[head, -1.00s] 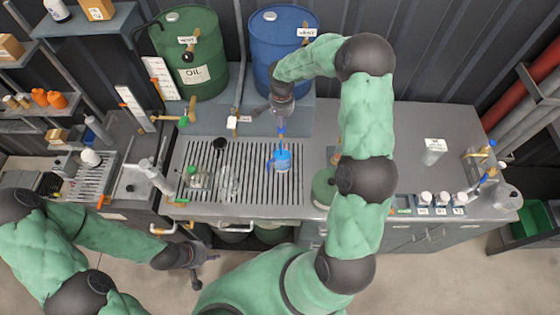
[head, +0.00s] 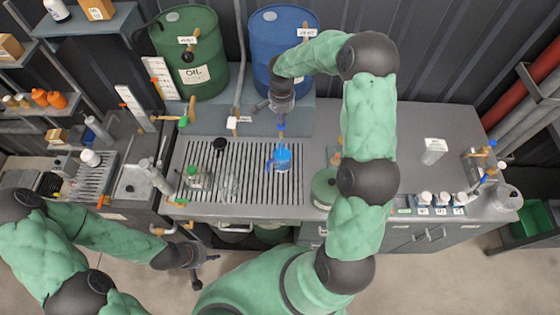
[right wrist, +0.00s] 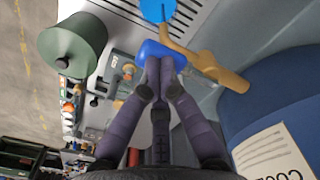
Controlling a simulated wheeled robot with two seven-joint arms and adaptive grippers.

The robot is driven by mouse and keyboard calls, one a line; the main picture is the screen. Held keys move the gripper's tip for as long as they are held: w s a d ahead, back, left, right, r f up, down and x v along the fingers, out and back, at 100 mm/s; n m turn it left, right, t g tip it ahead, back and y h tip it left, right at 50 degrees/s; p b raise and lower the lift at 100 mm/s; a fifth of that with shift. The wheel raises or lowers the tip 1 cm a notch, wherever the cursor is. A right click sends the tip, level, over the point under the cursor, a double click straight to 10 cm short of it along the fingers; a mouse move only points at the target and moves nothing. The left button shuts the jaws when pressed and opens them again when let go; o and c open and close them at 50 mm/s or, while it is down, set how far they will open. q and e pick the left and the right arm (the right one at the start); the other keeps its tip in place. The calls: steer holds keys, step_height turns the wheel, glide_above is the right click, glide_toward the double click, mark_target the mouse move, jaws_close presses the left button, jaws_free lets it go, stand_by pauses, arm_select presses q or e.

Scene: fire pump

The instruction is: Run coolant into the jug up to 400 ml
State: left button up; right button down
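A blue-topped jug (head: 282,160) stands on the slatted grate under the blue drum (head: 283,40); its top edge shows in the right wrist view (right wrist: 157,9). Its level cannot be read. A brass tap (right wrist: 208,66) with a blue handle (right wrist: 158,52) projects beside the drum, whose label is partly cut off. My right gripper (head: 281,118) is above and behind the jug; in the right wrist view its fingertips (right wrist: 158,65) are together at the handle. Whether they touch it is unclear. My left gripper (head: 207,270) hangs open and empty in front of the bench.
The green oil drum (head: 185,50) stands left of the blue drum. A glass jar (head: 199,178) and a clear vessel (head: 229,185) stand on the grate left of the jug. A green round-lidded pot (head: 325,187) is to its right.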

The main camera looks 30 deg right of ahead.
steer(key=shift+r, duration=1.6)
steer(key=shift+r, duration=0.1)
steer(key=s+r, duration=0.1)
steer(key=a+r, duration=0.1)
steer(key=s+r+p, duration=0.1)
steer(key=shift+s+a+r, duration=0.3)
steer(key=shift+r, duration=0.1)
